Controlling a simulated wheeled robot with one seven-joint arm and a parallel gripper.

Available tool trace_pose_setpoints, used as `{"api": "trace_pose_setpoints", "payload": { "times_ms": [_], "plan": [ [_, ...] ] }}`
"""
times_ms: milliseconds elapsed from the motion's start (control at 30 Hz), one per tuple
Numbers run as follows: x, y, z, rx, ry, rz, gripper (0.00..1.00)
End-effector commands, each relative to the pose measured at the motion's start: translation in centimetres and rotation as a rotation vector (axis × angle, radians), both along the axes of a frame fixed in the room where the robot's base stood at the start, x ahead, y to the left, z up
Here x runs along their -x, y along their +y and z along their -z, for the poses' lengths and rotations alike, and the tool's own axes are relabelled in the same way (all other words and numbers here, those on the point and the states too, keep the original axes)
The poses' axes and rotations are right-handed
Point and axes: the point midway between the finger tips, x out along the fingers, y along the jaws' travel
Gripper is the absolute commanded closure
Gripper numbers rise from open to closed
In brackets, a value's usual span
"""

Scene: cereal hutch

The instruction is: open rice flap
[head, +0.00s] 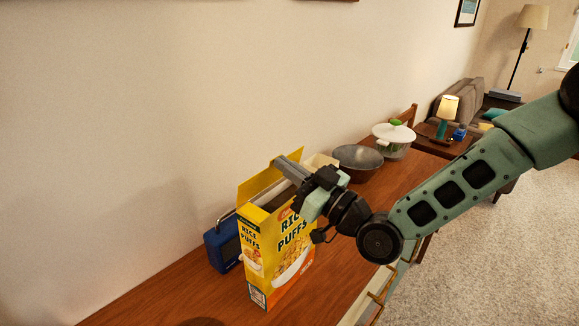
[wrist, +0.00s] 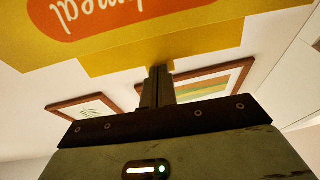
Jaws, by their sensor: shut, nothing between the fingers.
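The yellow Rice Puffs box (head: 290,250) stands upright on the wooden top. Its top looks at least partly open, with a yellow flap (head: 255,186) standing up along the far side. My gripper (head: 280,163) is shut and empty, and its fingers reach across the box top to the upper edge of that flap. The wrist view shows the shut fingers (wrist: 159,72) with their tips at a yellow flap (wrist: 205,62). Whether they touch it, I cannot tell. My gripper hides part of the box's top right.
A blue box-like device (head: 221,246) stands left of the cereal box. A cream-coloured item (head: 322,160) is partly hidden behind my gripper. A dark bowl (head: 358,163) and a white lidded pot (head: 393,138) stand farther back. The wooden top (head: 180,290) is clear at front left.

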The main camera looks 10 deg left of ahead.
Motion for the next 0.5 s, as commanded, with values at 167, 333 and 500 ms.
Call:
{"api": "trace_pose_setpoints", "payload": {
  "times_ms": [167, 333, 500],
  "plan": [
    [-0.2, 0.6, -1.0, 0.088, 0.040, -0.001, 1.00],
    [-0.6, 1.5, -1.8, 0.209, 0.100, -0.002, 1.00],
    [-1.2, 2.5, -2.2, 0.344, 0.169, 0.000, 1.00]
  ]
}}
